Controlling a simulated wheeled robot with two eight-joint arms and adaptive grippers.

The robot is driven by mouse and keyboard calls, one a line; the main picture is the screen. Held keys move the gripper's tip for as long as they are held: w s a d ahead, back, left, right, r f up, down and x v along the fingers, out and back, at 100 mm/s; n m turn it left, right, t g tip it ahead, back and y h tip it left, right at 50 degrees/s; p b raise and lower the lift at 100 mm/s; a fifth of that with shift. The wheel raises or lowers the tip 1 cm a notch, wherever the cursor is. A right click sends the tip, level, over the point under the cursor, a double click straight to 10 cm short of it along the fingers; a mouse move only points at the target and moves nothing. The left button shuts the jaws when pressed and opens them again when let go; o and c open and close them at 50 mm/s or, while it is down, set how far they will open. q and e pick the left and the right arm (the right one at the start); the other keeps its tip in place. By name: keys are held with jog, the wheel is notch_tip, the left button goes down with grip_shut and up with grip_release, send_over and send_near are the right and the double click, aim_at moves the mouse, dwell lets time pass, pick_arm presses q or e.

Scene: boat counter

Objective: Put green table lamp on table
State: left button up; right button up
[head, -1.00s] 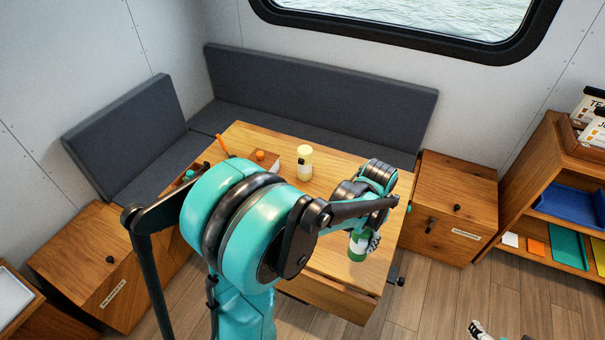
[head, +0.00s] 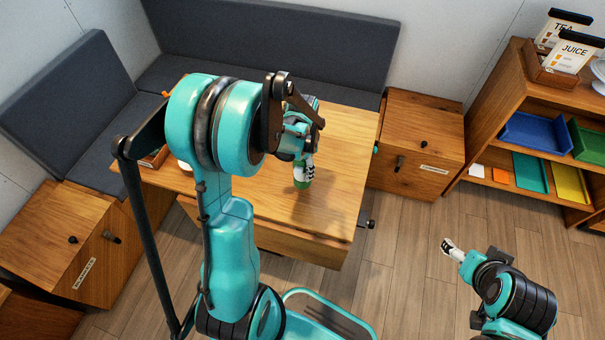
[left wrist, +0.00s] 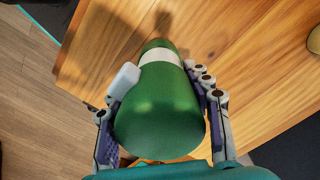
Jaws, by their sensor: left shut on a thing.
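The green table lamp (left wrist: 158,108) has a green body with a white band, and it fills the middle of the left wrist view. In the head view only a small green part of the lamp (head: 302,184) shows below my left gripper (head: 303,163). The left gripper is shut on the lamp, with fingers on both sides of it in the left wrist view (left wrist: 164,84). The lamp is over the wooden table (head: 347,160); I cannot tell whether it touches the top. My right gripper (head: 452,249) is over the floor, away from the table; its opening is unclear.
A grey cushioned bench (head: 270,45) runs behind the table. A wooden cabinet (head: 420,135) stands right of it, and a shelf (head: 487,112) with coloured trays is farther right. My left arm hides the table's left part. The table's right part is clear.

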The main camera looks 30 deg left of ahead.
aim_at(303, 174)
pick_arm(q)
notch_tip(303, 174, down, 4)
jog(key=shift+w+r+b, duration=0.1)
jog(key=shift+r+b, duration=0.1)
jog(key=shift+b, duration=0.5)
jog(key=shift+r, duration=0.1)
jog(key=shift+f, duration=0.2)
jog(key=o, duration=1.5)
jog(key=shift+r, duration=0.1)
